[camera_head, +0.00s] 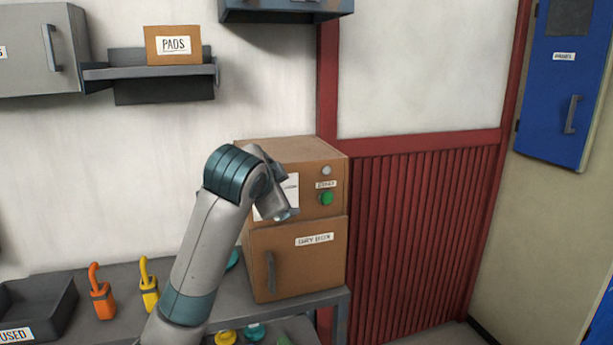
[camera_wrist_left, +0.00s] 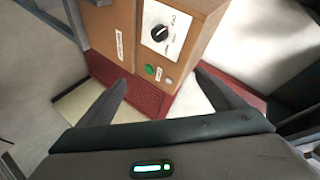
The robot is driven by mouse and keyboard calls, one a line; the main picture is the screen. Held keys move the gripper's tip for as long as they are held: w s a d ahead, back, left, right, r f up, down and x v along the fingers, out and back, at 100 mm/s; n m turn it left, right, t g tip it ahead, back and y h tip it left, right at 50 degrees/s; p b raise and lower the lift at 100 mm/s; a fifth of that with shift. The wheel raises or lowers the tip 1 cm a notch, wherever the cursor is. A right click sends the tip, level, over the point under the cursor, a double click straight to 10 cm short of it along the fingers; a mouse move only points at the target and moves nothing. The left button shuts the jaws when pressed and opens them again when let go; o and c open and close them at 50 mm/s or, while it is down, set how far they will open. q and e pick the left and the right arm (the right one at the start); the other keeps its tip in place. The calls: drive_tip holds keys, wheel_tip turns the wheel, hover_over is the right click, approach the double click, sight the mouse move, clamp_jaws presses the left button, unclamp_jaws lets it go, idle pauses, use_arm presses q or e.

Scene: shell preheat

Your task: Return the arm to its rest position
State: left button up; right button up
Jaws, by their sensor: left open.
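My left arm (camera_head: 205,235) rises from the bottom of the head view and bends in front of the brown dry box (camera_head: 298,275). In the left wrist view my left gripper (camera_wrist_left: 160,77) is open, its two dark fingers wide apart with nothing between them. Beyond the fingers the wrist view shows the box front with a black knob (camera_wrist_left: 159,33), a green button (camera_wrist_left: 149,70) and a small grey light. In the head view the fingers are not clear, and the arm hides part of the box's panel. My right gripper is in neither view.
The box stands on a grey bench (camera_head: 235,298). An orange tool (camera_head: 102,300), a yellow tool (camera_head: 149,290) and a dark bin (camera_head: 42,305) are left of the arm. A shelf (camera_head: 150,71) holds a PADS box (camera_head: 173,45). A blue cabinet (camera_head: 560,90) hangs at right.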

use_arm(q)
drive_tip(key=s+a+f+n+g, duration=0.25)
drive_tip(key=s+f, duration=0.35)
drive_tip(key=f, duration=0.6)
drive_tip(key=s+a+f+n+g, duration=0.1)
drive_tip(key=s+a+f+n, duration=0.15)
drive_tip(key=s+f, duration=0.7)
drive_tip(key=s+a+f+n+g, duration=0.1)
drive_tip(key=s+a+f, duration=0.15)
drive_tip(key=f, duration=1.35)
drive_tip(key=s+a+f+n+g+y, duration=0.1)
drive_tip(key=s+a+f+n+g, duration=0.3)
drive_tip(key=s, duration=0.7)
drive_tip(key=s+a+f+t, duration=0.1)
drive_tip(key=s+a+f, duration=0.1)
drive_tip(key=s+f, duration=0.6)
drive_tip(key=s+a+f+n+g+y, duration=0.1)
drive_tip(key=s+a+f+n+g, duration=0.15)
drive_tip(key=s, duration=1.05)
wheel_tip(320, 180, down, 30)
drive_tip(key=s+m, duration=0.1)
drive_tip(key=s, duration=0.1)
drive_tip(key=s+a+f, duration=0.2)
drive_tip(key=s+f, duration=0.6)
drive_tip(key=s+a+f+g+b, duration=0.1)
drive_tip(key=s+f, duration=0.8)
drive_tip(key=shift+s+a+f+g, duration=0.15)
drive_tip(key=shift+a+g, duration=0.15)
drive_tip(key=shift+a, duration=0.1)
